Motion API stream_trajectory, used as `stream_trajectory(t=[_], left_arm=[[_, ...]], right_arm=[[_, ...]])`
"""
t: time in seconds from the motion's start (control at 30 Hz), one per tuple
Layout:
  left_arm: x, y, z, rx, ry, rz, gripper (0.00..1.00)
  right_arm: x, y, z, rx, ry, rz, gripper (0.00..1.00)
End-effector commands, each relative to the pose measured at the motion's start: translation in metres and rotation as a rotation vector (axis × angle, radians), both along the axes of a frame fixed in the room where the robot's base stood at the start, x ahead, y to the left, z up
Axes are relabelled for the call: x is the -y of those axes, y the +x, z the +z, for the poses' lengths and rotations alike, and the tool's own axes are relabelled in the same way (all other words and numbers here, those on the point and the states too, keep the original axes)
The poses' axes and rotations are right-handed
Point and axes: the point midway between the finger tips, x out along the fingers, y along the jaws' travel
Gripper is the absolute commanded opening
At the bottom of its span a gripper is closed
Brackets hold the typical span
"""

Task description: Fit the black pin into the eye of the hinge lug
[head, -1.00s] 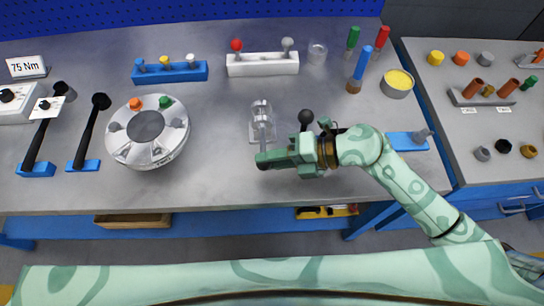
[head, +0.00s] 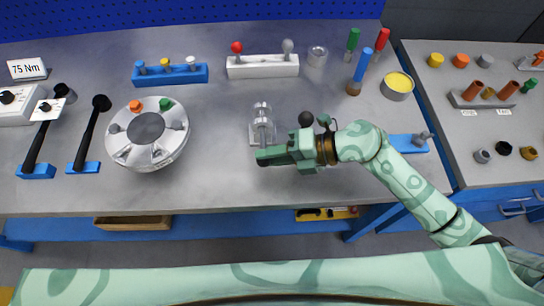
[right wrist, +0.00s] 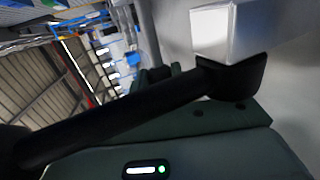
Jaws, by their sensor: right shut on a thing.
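The hinge lug (head: 262,112) is a shiny grey metal piece standing upright on a small plate at the middle of the bench. My right gripper (head: 264,156) reaches in from the right, just in front of the lug's plate, and is shut on the black pin. The pin's round black head (head: 306,119) shows above the gripper body. In the right wrist view the black pin (right wrist: 125,112) runs slantwise across my green gripper, its far end close to a pale block. The lug's eye and the pin's tip are not clear in the head view. My left gripper is out of view.
A round grey fixture (head: 181,143) stands left of the lug. Behind are a white rack (head: 262,66), a blue rack (head: 170,74) and a metal cup (head: 317,57). A blue block (head: 409,144) lies right, beside my arm. The bench front is clear.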

Motion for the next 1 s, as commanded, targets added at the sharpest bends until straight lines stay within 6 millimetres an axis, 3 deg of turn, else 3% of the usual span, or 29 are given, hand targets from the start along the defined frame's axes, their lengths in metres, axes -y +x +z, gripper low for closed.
stream_trajectory(t=[0.1,0.13,0.2,0.73,0.87,1.0], left_arm=[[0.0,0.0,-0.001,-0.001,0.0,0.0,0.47],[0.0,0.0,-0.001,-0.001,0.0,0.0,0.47],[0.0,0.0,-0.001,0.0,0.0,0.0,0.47],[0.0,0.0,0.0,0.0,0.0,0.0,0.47],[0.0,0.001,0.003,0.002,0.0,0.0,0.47],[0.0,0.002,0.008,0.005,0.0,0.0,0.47]], right_arm=[[0.0,0.003,0.0,0.0,0.0,0.0,0.0],[0.0,0.003,0.0,0.0,0.0,0.0,0.31],[0.0,0.003,0.0,-0.001,0.0,0.0,0.51],[0.004,0.004,0.002,0.001,0.0,-0.003,0.51],[0.02,0.003,0.009,0.002,-0.003,-0.005,0.51],[0.053,-0.001,0.022,0.002,-0.006,-0.004,0.51]])
